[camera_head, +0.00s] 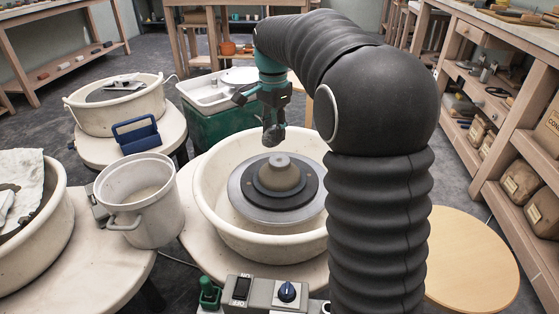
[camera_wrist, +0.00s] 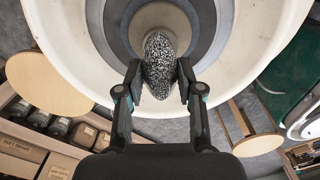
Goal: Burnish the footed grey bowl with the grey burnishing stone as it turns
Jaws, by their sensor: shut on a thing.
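The footed grey bowl (camera_head: 279,173) sits foot up on the dark disc of the wheel head (camera_head: 247,205), inside the white splash pan (camera_head: 215,205). In the wrist view part of the bowl (camera_wrist: 150,14) shows beyond the stone. The stone appears apart from the bowl in the head view. I cannot tell whether the bowl is turning.
A white bucket (camera_head: 140,215) stands left of the splash pan. The wheel's control box (camera_head: 262,294) with a blue knob is in front. A second wheel (camera_head: 117,103) is behind left, a green tub (camera_head: 218,125) behind. Shelves with packages (camera_head: 521,184) stand at right.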

